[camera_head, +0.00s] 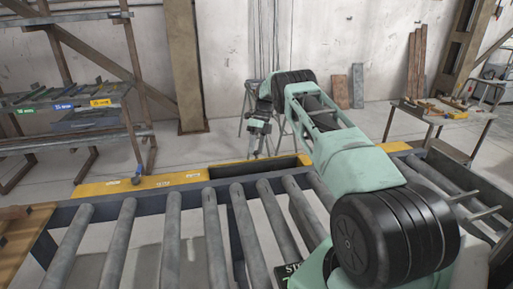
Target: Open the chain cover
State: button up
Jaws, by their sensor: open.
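A yellow cover strip (140,184) runs along the far side of the roller conveyor, with small dark markings on it. To its right is a dark open trough (255,170) with yellow edges. I cannot tell which yellow piece is the chain cover, or whether a lid is hidden behind the arm. More yellow strip (396,147) shows to the right of my arm. My gripper (257,153) points down just beyond the trough, near its far edge. It is small and dark in the picture, open, with nothing seen between its fingers. I cannot tell whether it touches the yellow edge.
Conveyor rollers (212,236) lie in front of the trough. A rack with labelled shelves (75,110) stands at the left. A workbench with tools (430,112) is at the right, and boards (416,62) lean on the wall. Open floor (200,148) lies behind the conveyor.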

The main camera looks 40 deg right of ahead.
jog(key=shift+r, duration=0.15)
notch_tip(320, 180, up, 10)
jog(key=b, duration=0.3)
jog(key=shift+c, duration=0.2)
